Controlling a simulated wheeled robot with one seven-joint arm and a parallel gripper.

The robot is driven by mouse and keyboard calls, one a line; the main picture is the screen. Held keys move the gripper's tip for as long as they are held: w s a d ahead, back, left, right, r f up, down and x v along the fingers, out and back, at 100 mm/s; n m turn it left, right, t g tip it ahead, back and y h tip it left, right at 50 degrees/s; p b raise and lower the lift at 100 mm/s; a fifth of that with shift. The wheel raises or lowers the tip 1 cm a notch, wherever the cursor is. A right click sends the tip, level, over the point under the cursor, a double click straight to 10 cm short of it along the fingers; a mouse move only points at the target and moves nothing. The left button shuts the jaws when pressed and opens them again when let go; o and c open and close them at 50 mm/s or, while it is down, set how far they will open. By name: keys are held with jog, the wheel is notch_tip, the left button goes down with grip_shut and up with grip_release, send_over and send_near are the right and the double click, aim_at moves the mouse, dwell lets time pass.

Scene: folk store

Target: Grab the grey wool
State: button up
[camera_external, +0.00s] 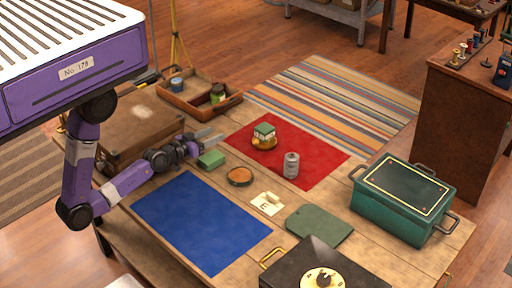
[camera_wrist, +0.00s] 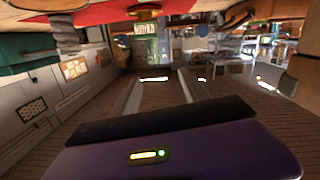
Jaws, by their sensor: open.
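The grey wool (camera_external: 291,165) looks like a small upright grey roll on the red mat (camera_external: 312,171), near the mat's front edge. In the wrist view, where the scene appears upside down, a grey shape (camera_wrist: 65,38) at the upper left seems to be it. My gripper (camera_external: 214,138) is over the table, left of the red mat and well apart from the wool. Its two fingers are spread with nothing between them, as the wrist view also shows (camera_wrist: 160,80).
A green block (camera_external: 211,159) lies close to my gripper. A gold dish with a small green-roofed house (camera_external: 264,137) stands left of the wool. A brown disc (camera_external: 240,176), a card (camera_external: 265,205) and a teal box (camera_external: 403,205) are nearby. The blue mat (camera_external: 200,222) is bare.

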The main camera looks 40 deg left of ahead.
aim_at(291, 155)
jog(key=w+d+r+m+g+h, duration=0.1)
jog(key=w+d+m+g+h, duration=0.15)
jog(key=w+d+h, duration=0.4)
jog(key=w+d+r+m+g+h, duration=0.1)
jog(key=w+d+m+g, duration=0.2)
jog(key=w, duration=0.7)
jog(key=s+d+f+m+g+h, duration=0.35)
jog(key=s+d+m+g, duration=0.2)
jog(key=d+m, duration=0.3)
jog(key=shift+n, duration=0.4)
jog(key=shift+w+p+x, duration=0.2)
jog(key=shift+x, duration=1.95)
jog(key=shift+w+p+x, duration=0.15)
jog(key=shift+w+x, duration=0.1)
jog(key=shift+x, duration=1.9)
jog(key=shift+a+r, duration=0.15)
jog(key=shift+c, duration=0.4)
grip_shut()
